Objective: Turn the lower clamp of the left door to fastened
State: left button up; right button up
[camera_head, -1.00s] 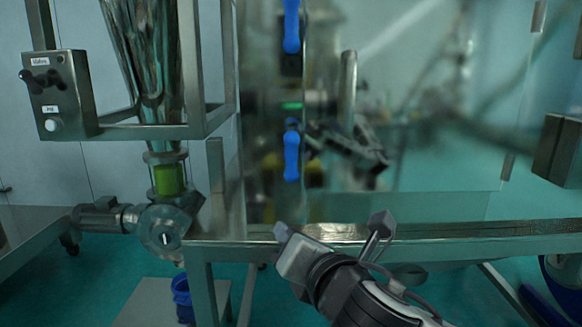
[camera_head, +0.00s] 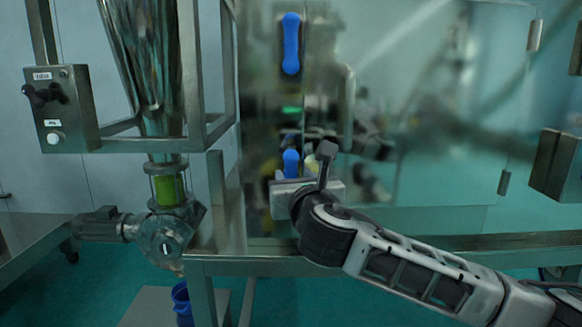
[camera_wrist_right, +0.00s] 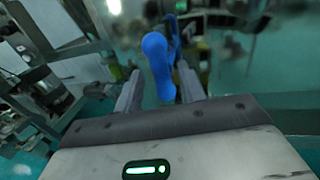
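The lower clamp (camera_head: 290,162) is a blue lever that stands upright on the narrow metal strip of the cabinet front. Its lower part is hidden behind my right gripper (camera_head: 305,172). In the right wrist view the blue lever (camera_wrist_right: 157,62) lies between the two grey fingers of my right gripper (camera_wrist_right: 160,84). The fingers are apart, with a gap on each side of the lever, so contact does not show. The upper clamp (camera_head: 291,44) is a similar blue lever, also upright. My left gripper is not in view.
A metal hopper (camera_head: 145,70) in a frame and a grey control box (camera_head: 60,108) stand at the left. A metal ledge (camera_head: 235,264) runs below the clamps. A clear door panel (camera_head: 440,150) and a vertical bar handle (camera_head: 347,108) are to the right.

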aim_at(292, 174)
jog(key=shift+w+a, duration=0.2)
jog(key=shift+w, duration=0.8)
jog(key=shift+w+a, duration=0.2)
jog(key=shift+w, duration=0.75)
jog(key=shift+c, duration=0.3)
grip_shut()
